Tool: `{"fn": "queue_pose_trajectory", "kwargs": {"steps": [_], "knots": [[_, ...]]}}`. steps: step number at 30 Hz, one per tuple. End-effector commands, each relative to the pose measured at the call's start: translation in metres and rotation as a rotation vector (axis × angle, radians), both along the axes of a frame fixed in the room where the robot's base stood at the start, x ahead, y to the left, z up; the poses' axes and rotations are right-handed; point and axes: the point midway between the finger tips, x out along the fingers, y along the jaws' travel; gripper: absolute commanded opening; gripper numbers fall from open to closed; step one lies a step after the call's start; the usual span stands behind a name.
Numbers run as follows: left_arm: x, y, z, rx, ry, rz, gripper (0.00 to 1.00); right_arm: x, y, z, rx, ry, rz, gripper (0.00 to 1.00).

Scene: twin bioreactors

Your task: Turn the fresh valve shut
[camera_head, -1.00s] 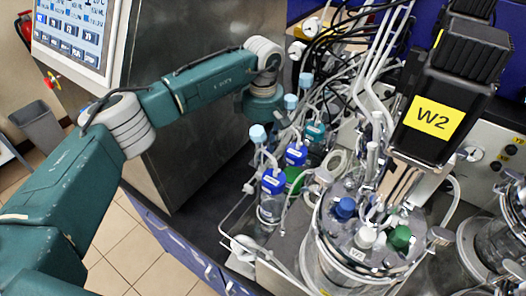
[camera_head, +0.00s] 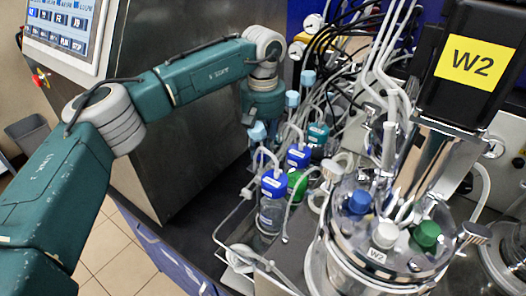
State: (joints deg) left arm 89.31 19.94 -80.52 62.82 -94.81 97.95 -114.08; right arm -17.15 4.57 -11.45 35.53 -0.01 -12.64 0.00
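My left arm reaches in from the left, and its wrist ends behind the tubed bottles. A small dark part of my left gripper (camera_head: 250,117) shows under the wrist, beside a light-blue cap (camera_head: 257,131). Its fingers cannot be made out, nor whether it touches anything. More light-blue caps stand to the right, one at the back (camera_head: 307,78) and one nearer (camera_head: 292,99). They sit on top of upright parts among the bottles. No label marks any of them as the fresh valve, so I cannot tell which part it is. My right gripper is not in view.
A blue-capped bottle (camera_head: 272,187) and other tubed bottles crowd the middle. The glass vessel W2 (camera_head: 330,250), with blue, white and green caps, stands at the lower right under a black motor head (camera_head: 470,65). A steel cabinet (camera_head: 180,130) is behind my arm.

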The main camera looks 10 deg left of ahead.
Motion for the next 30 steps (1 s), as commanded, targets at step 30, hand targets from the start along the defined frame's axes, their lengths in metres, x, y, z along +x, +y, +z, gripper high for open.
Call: {"fn": "queue_pose_trajectory", "kwargs": {"steps": [30], "knots": [[0.0016,0.0008,0.0023,0.0,-0.005,-0.42,0.0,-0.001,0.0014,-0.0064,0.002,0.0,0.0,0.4]]}}
